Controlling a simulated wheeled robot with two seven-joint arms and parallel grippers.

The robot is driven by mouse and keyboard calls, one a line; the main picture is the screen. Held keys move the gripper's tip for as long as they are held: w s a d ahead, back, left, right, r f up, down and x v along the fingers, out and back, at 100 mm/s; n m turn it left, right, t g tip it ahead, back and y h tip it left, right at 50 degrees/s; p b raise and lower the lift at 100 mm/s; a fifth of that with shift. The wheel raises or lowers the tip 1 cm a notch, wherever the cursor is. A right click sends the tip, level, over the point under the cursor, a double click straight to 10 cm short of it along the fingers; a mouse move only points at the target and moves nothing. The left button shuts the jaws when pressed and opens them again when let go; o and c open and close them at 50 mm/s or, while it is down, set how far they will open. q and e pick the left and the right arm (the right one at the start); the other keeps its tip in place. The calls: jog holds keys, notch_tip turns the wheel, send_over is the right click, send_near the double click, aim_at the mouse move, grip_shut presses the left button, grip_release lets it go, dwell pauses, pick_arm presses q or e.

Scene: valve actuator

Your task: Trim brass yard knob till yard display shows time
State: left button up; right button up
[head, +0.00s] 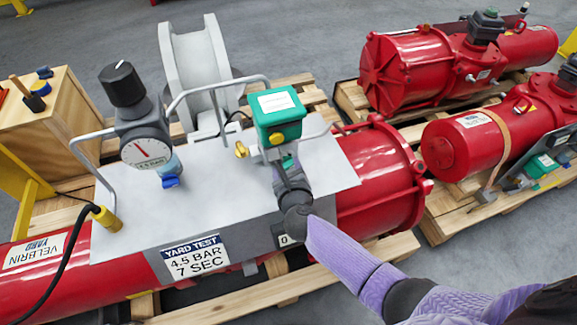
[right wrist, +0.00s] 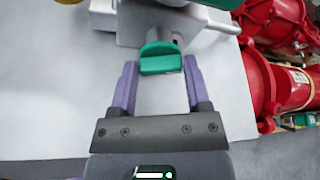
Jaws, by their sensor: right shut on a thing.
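My right gripper (head: 284,168) reaches up to the valve block below the green-topped box (head: 279,112). In the right wrist view my right gripper (right wrist: 160,82) is shut on a green knob (right wrist: 160,64), one purple finger on each side. A small brass knob (head: 241,150) sticks out to the left of the green box, apart from my gripper. A small display (head: 284,240) on the front face shows a 0; my right arm hides part of it. The yard test label (head: 196,257) reads 4.5 BAR, 7 SEC. My left gripper is not in view.
A gauge (head: 146,150) with a black knob (head: 122,83) stands at the left of the grey panel (head: 110,228). Bent metal bars rise near it. A black cable with a yellow plug (head: 107,219) runs at the left. Red actuators (head: 420,70) lie on pallets at the right.

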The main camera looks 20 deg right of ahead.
jog(key=shift+a+f+n, duration=0.1)
jog(key=shift+n, duration=0.5)
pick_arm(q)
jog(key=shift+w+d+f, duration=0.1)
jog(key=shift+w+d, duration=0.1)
pick_arm(e)
jog(key=shift+h, duration=0.4)
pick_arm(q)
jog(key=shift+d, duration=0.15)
pick_arm(e)
jog(key=o, duration=1)
jog(key=shift+c, duration=0.2)
jog(key=shift+o, duration=1.2)
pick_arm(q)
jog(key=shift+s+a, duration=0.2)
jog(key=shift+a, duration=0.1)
pick_arm(e)
jog(key=shift+o, duration=0.4)
jog(key=shift+s, duration=0.1)
